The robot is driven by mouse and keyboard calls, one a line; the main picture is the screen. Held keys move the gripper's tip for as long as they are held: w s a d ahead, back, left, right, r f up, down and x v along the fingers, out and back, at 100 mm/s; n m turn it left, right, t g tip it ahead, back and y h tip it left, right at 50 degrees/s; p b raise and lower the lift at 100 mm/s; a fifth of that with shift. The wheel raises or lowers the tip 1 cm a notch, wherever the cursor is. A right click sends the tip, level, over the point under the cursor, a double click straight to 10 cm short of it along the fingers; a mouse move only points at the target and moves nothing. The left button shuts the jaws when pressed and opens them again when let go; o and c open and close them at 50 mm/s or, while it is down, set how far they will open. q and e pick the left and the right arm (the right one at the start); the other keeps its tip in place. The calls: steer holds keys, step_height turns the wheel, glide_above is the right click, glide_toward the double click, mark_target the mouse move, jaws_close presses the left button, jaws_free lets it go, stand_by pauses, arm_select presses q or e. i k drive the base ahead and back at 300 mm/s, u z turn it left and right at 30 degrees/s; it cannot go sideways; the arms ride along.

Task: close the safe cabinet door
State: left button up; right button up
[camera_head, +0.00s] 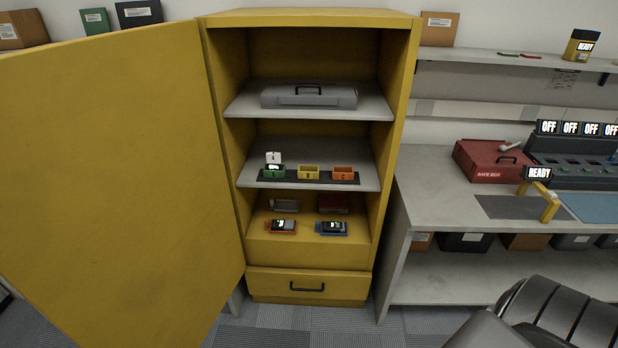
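The yellow safe cabinet (410,60) stands in the middle of the view with its inside showing. Its large yellow door (115,190) is swung wide open to the left and fills the left side of the view. A dark jointed part of my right arm shows at the bottom right, in front of the workbench and well apart from the door. I cannot make out its fingertips. My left gripper is not in view.
Shelves inside hold a grey case (309,97), small coloured bins (308,173) and several handheld devices (331,228). A drawer (308,285) below is shut. The workbench (430,190) at right carries a red safe box (485,160) and a charger (570,160). Carpet shows in front.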

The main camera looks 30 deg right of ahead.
mark_target(118, 225)
steer(key=z, duration=0.5)
steer(key=i, duration=0.9)
steer(key=z, duration=0.7)
